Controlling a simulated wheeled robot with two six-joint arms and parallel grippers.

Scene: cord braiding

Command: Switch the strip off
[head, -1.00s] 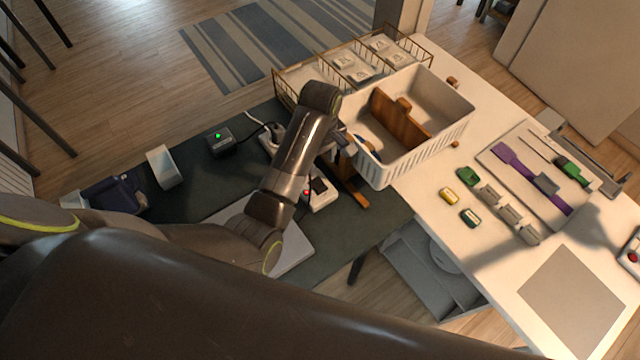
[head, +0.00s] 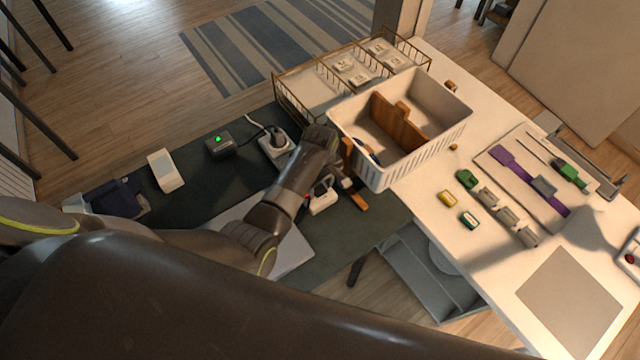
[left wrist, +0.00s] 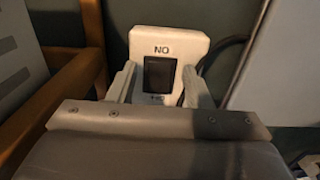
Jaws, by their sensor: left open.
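The white power strip (head: 322,205) lies on the dark mat, its middle hidden behind my left arm. Its far end (head: 272,147) holds a dark plug. In the left wrist view its switch end (left wrist: 168,40) shows a black rocker switch (left wrist: 160,74), with lettering above and below it; the lower word is partly covered. My left gripper (left wrist: 160,86) is open, one finger on each side of the rocker. Whether a finger touches the strip, I cannot tell. The head view shows this gripper (head: 335,184) over the strip's near end. My right gripper is not in view.
A white basket (head: 430,150) with a wooden divider stands just right of my left gripper. A black box (head: 220,145) with a green light sits on the mat at left. A wooden piece (head: 359,201) lies near the strip. A grey-white panel (head: 285,262) lies under my arm.

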